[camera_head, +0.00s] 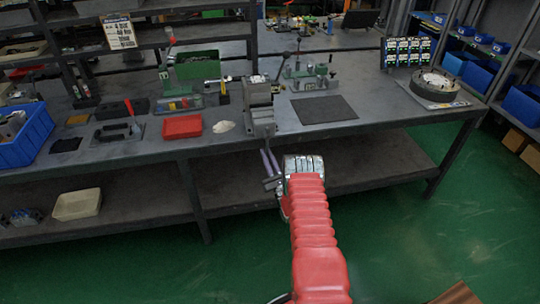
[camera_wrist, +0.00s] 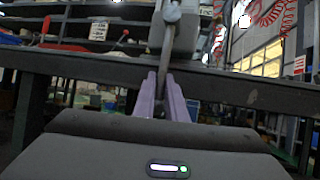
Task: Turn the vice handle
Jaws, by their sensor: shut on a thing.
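The grey vice (camera_head: 259,108) is mounted at the front edge of the workbench. In the wrist view its grey body (camera_wrist: 187,32) stands at top centre. The vice handle (camera_wrist: 164,52) is a thin bar hanging down from the rounded screw end. My gripper (camera_head: 268,160) is in front of the bench edge, below the vice. Its two pale purple fingers (camera_wrist: 163,95) are shut on the lower part of the handle. The lower end of the handle is hidden between the fingers.
The workbench (camera_head: 225,136) has a lower shelf (camera_head: 250,183) under the gripper. A red tray (camera_head: 182,127) lies left of the vice and a dark mat (camera_head: 323,109) lies right of it. A blue bin (camera_head: 24,138) stands far left. Green floor (camera_head: 440,210) is open on the right.

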